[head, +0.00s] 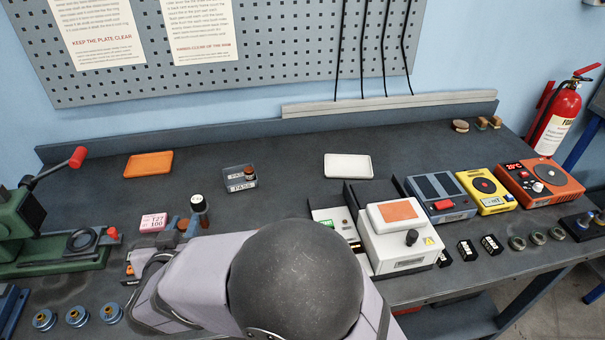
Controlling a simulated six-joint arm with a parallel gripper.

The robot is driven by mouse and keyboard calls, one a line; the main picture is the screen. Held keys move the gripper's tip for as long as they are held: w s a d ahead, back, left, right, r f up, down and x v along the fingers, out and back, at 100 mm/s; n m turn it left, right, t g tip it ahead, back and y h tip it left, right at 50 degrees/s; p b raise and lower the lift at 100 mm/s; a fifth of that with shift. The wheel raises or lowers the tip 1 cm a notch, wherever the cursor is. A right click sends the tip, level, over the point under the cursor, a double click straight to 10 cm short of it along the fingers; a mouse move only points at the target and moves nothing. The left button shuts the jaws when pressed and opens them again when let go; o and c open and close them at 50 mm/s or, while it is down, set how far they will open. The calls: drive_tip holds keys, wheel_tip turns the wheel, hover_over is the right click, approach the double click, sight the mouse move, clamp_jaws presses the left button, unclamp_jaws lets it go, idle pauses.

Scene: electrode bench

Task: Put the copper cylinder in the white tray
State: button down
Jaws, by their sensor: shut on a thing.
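The white tray (348,167) lies empty on the bench, right of centre near the back. My gripper (181,229) is low at the left-centre of the bench, partly hidden by my own arm. It is shut on a small brown, copper-coloured piece (183,224), which appears to be the copper cylinder. Only a little of it shows, and I cannot tell whether it touches the bench. The white tray is well to the right of my gripper and farther back.
A dark white-topped cylinder (198,203) and a pink block (153,222) are close to my gripper. A clear PASS box (240,184) holding a small dark-red piece and an orange tray (148,164) lie behind. A white device (400,246) stands in front of the white tray.

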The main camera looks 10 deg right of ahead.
drive_tip(key=w+d+m+h, duration=0.3)
drive_tip(key=w+d, duration=0.4)
drive_tip(key=w, duration=0.2)
wheel_tip(320, 180, up, 3)
drive_tip(key=m+g+h+b, duration=0.3)
drive_tip(key=m+g+h, duration=0.2)
drive_tip(key=m+h, duration=0.2)
hover_over(343, 163)
drive_tip(key=s+a, duration=0.2)
drive_tip(key=s, duration=0.3)
drive_tip(key=shift+s+f, duration=0.2)
drive_tip(key=shift+f, duration=4.9)
drive_tip(key=shift+a+f, duration=0.1)
drive_tip(key=shift+f, duration=0.5)
drive_tip(key=c, duration=1.5)
unclamp_jaws()
